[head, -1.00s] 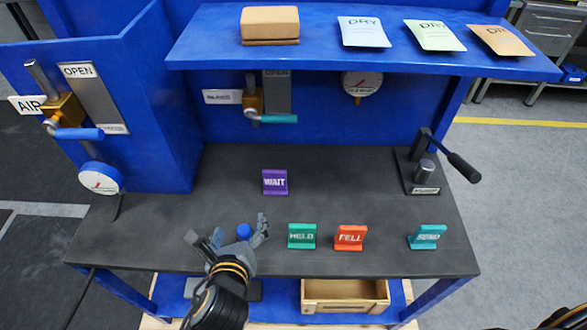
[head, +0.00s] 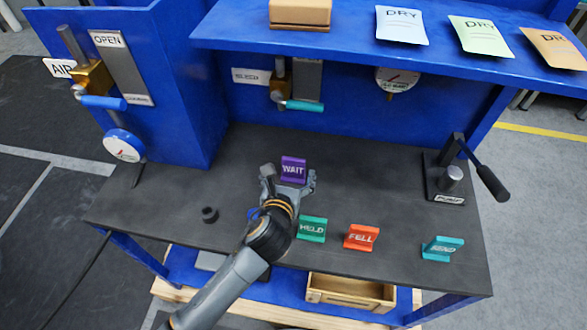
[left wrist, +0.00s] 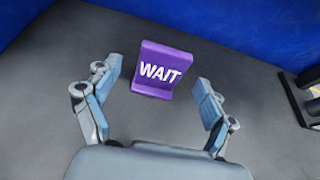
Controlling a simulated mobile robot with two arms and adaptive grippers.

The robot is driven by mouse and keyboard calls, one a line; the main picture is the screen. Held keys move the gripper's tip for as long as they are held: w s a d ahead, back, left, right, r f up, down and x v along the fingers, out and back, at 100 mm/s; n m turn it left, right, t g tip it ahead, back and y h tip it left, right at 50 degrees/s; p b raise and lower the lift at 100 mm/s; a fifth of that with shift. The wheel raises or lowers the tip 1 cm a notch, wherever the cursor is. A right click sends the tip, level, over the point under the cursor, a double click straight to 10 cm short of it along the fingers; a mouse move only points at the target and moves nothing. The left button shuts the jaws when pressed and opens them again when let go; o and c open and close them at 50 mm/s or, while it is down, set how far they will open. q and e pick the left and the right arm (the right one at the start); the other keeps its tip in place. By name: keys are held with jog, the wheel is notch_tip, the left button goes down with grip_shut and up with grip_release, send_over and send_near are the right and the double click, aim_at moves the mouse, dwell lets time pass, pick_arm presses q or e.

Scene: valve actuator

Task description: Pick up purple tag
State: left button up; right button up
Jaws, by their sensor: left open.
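The purple tag (head: 293,169) reads WAIT and stands on the dark worktop. It also shows in the left wrist view (left wrist: 161,70), upright and ahead of my fingers. My left gripper (head: 288,183) is open, with its fingers at either side of the tag's near side in the head view. In the left wrist view the open fingers (left wrist: 156,95) have the tag between and slightly beyond their tips, with gaps on both sides. I cannot see clear contact. My right gripper is not in view.
Green HELD (head: 312,228), orange FELL (head: 361,237) and teal tags (head: 442,248) stand along the front edge. A pump with a lever (head: 452,180) is at the right. A blue shelf (head: 350,45) overhangs the back. A small black knob (head: 210,214) is at the left front.

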aim_at(293, 168)
pick_arm(q)
jog(key=x, duration=0.3)
jog(key=shift+w+d+f, duration=0.2)
jog(key=shift+w+f, duration=0.2)
jog(key=shift+w, duration=0.1)
jog(key=shift+c, duration=0.2)
jog(key=shift+s, duration=0.1)
jog(key=c, duration=1.1)
jog(key=shift+c, duration=0.6)
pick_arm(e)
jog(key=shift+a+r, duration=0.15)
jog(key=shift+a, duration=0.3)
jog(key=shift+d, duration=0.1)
